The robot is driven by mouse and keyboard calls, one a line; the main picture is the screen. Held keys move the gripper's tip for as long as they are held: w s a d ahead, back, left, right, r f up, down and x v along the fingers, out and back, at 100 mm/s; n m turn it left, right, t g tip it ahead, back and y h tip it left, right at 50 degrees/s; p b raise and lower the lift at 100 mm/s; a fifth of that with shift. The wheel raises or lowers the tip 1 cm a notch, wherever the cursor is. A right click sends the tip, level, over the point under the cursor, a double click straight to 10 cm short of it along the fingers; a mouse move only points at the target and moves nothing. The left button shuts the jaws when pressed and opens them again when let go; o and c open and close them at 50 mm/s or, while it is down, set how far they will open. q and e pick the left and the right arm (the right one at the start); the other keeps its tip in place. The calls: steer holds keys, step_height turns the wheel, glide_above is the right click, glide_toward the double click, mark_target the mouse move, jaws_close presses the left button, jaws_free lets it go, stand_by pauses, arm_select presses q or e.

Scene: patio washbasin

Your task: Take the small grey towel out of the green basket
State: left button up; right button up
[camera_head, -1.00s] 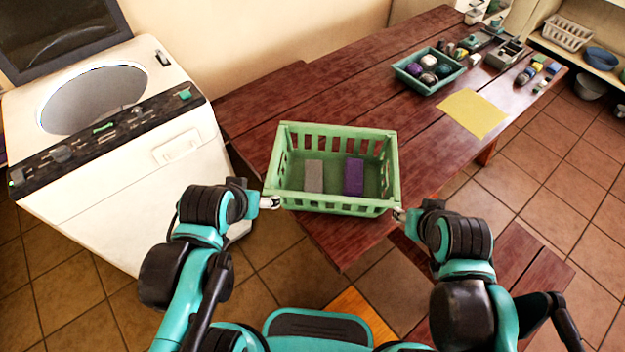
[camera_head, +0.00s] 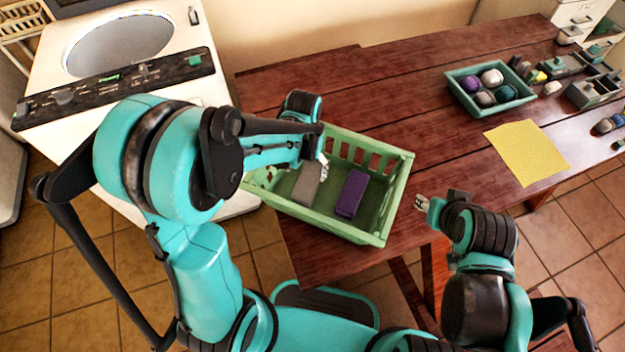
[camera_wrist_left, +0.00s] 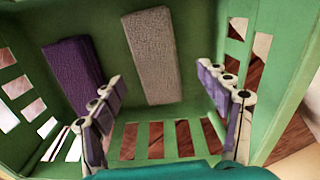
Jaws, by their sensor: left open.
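The small grey towel (camera_head: 307,184) lies folded on the floor of the green basket (camera_head: 397,205), beside a folded purple towel (camera_head: 351,195). In the left wrist view the grey towel (camera_wrist_left: 152,55) is beyond the fingertips and the purple towel (camera_wrist_left: 72,68) is to its left. My left gripper (camera_head: 322,170) is over the basket, partly hidden by its own arm. In the left wrist view its fingers (camera_wrist_left: 165,105) are wide apart with nothing between them. My right gripper (camera_head: 422,203) is outside the basket, to its right; its finger opening is too small to judge.
The basket stands on the dark red wooden table (camera_head: 400,95) near its front edge. A teal tray with several balls (camera_head: 510,95) and a yellow cloth (camera_head: 527,152) lie to the right. A white washing machine (camera_head: 120,75) stands at the left.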

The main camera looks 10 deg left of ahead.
mark_target(308, 179)
arm_select(q)
step_height(308, 179, down, 2)
steer(key=shift+f+b, duration=0.1)
steer(key=shift+b, duration=0.3)
steer(key=f+b, duration=0.1)
steer(key=f, duration=0.1)
steer(key=f+b, duration=0.2)
steer(key=f, duration=0.1)
steer(key=shift+w+d, duration=0.15)
steer(key=shift+d, duration=0.05)
steer(key=shift+r, duration=0.1)
steer(key=c, duration=1.2)
